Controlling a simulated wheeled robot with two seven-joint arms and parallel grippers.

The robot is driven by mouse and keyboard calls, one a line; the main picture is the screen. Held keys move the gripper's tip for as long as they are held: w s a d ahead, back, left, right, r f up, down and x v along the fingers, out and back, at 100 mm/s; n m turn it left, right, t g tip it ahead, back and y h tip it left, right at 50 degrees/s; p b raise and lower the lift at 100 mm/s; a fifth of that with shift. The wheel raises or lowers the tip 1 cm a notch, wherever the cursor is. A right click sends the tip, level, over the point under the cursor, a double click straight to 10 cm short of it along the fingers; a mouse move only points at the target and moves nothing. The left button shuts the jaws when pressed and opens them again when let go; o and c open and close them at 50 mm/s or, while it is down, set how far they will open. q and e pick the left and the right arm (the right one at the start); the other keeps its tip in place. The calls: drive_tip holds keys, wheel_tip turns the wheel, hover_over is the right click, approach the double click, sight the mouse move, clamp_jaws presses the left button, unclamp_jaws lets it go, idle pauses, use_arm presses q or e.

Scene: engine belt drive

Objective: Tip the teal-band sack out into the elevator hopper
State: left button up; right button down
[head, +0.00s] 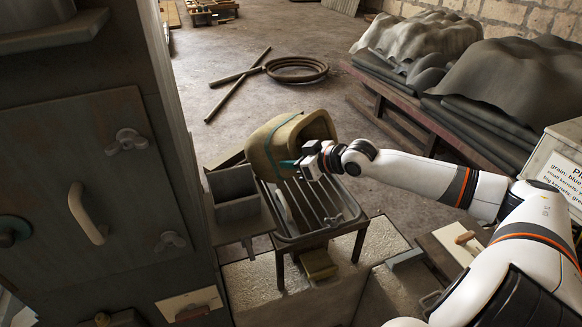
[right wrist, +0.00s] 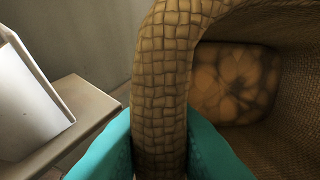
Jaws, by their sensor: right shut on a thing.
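A woven olive-tan sack (head: 262,148) lies tilted over the back of a slatted metal tray (head: 345,215). My right gripper (head: 290,165), with teal fingertips, is shut on the sack's thick rim. In the right wrist view the woven rim (right wrist: 165,75) stands between the two teal fingers (right wrist: 160,150). A mottled tan surface (right wrist: 235,80) shows inside the sack; I cannot tell whether it is grain or cloth. A small open grey box (head: 237,212) sits left of the tray, by the tall dark cabinet; either could be the hopper. My left gripper is out of view.
The tall dark cabinet (head: 90,200) with a handle and wing knobs blocks the left. A low bench with dark sheets and covered heaps (head: 430,45) stands at the back right. A coil (head: 296,68) and rods lie on the floor. A sign (head: 565,165) stands at right.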

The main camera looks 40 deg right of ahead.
sight(300, 184)
drive_tip(key=f+t+b, duration=0.1)
drive_tip(key=s+f+t+b, duration=0.1)
drive_tip(key=f+b, duration=0.1)
drive_tip(key=shift+d+f+y, duration=0.2)
drive_tip(key=shift+y, duration=0.1)
drive_tip(key=f+t+b, duration=0.1)
drive_tip(key=b, duration=0.1)
drive_tip(key=s+f+t+b, duration=0.1)
drive_tip(key=f+b, duration=0.1)
drive_tip(key=shift+s+d+t+y, duration=0.15)
drive_tip(key=shift+d+t+y, duration=0.05)
drive_tip(key=shift+t+y, duration=0.2)
drive_tip(key=shift+s+d+f+t+y+b, duration=0.15)
drive_tip(key=shift+s+f+t+y+b, duration=0.25)
drive_tip(key=shift+t+b, duration=0.65)
drive_tip(key=s+f+t+b, duration=0.1)
drive_tip(key=b, duration=0.1)
drive_tip(key=shift+d+b, duration=0.15)
drive_tip(key=shift+b, duration=0.2)
drive_tip(key=shift+r, duration=0.1)
